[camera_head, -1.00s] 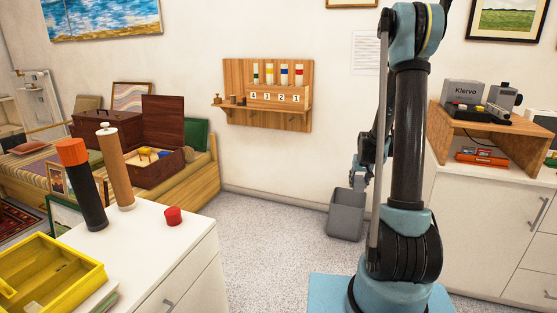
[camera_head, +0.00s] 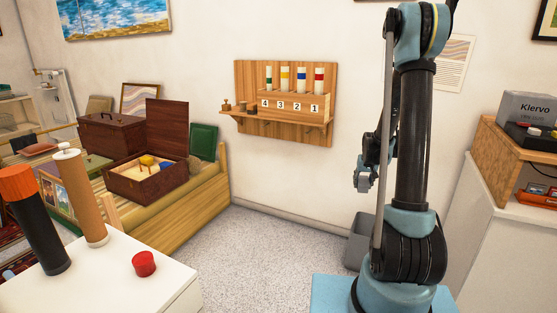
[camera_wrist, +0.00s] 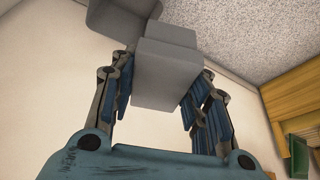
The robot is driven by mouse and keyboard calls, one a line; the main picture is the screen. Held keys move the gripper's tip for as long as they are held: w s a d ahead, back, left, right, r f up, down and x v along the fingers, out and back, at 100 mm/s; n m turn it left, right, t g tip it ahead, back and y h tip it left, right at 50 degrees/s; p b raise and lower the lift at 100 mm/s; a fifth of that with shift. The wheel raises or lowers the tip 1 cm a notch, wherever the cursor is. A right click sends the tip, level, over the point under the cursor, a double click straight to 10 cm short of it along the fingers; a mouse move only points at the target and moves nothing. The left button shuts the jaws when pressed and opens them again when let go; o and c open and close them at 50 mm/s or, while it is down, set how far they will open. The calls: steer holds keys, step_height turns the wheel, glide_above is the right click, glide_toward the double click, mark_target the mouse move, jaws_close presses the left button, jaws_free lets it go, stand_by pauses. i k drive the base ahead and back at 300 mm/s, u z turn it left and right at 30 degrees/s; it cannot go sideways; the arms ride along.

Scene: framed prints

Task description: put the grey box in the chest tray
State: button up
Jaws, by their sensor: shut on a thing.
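My gripper (camera_wrist: 158,88) is shut on the grey box (camera_wrist: 166,72), a plain block between the blue-grey fingers in the wrist view. In the head view my gripper (camera_head: 366,176) is partly behind my arm, above the floor near the back wall. The grey box is small and hard to make out there. The open dark wooden chest (camera_head: 130,188) stands on the bench at the left, its lid raised. Its light tray (camera_head: 136,170) holds a yellow and a blue piece. The gripper is well to the right of the chest.
A grey bin (camera_head: 358,240) stands on the floor below my gripper and shows behind the box in the wrist view (camera_wrist: 112,18). A white counter (camera_head: 110,275) with two cylinders and a red cap is at front left. A wooden wall rack (camera_head: 285,125) hangs between. Middle floor is clear.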

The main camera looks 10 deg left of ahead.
mark_target(126, 175)
steer(key=u, duration=0.25)
steer(key=i, duration=1)
steer(key=u, duration=0.8)
steer(key=i, duration=1)
steer(key=u, duration=0.8)
steer(key=i, duration=0.95)
steer(key=u, duration=0.1)
